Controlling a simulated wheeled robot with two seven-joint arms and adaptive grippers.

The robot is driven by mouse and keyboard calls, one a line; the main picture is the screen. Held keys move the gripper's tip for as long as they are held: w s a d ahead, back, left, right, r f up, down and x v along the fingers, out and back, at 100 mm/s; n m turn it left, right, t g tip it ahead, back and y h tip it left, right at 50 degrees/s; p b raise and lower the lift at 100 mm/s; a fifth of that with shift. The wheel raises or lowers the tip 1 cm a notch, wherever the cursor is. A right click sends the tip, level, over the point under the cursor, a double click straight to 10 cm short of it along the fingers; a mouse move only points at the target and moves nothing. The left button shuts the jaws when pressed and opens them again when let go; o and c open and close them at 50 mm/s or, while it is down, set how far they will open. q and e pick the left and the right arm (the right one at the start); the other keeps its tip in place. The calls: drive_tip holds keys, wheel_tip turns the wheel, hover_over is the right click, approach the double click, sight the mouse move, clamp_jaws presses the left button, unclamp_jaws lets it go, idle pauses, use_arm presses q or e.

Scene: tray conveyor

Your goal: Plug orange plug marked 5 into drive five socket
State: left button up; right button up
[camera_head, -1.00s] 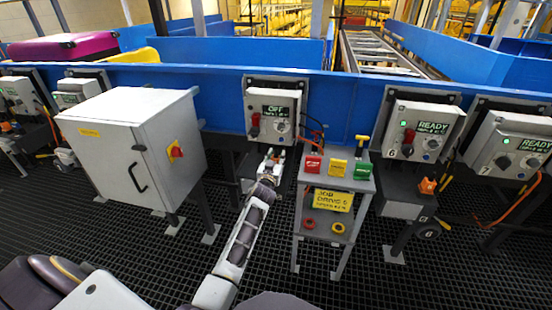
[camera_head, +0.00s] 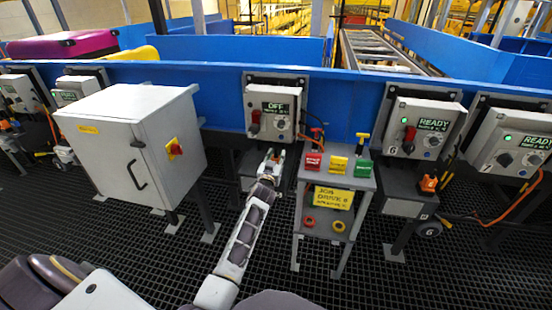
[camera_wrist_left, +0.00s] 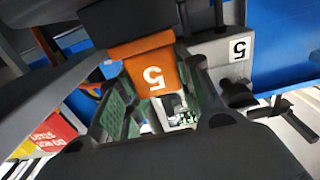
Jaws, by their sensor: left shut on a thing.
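My left gripper (camera_head: 270,158) reaches in below the drive box (camera_head: 272,108) whose display reads OFF. In the left wrist view, the orange plug (camera_wrist_left: 150,76) with an upside-down white 5 sits between the green-padded fingers (camera_wrist_left: 160,115), which are shut on it. A dark grey part adjoins the plug at the top of that view. A light grey housing with a 5 label (camera_wrist_left: 239,48) is just to its right. The plug is too small to make out in the head view. I cannot tell the socket opening or whether the plug touches it. My right gripper is not in view.
A small stand (camera_head: 335,180) with red, yellow and green blocks and a yellow job sign (camera_head: 333,198) is close right of my left arm. A grey cabinet (camera_head: 110,150) stands to the left. Drive boxes 6 (camera_head: 420,125) and 7 (camera_head: 515,145) read READY.

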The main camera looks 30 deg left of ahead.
use_arm(q)
drive_tip(key=o, duration=1.2)
drive_tip(key=shift+f, duration=0.1)
drive_tip(key=shift+v, duration=3.7)
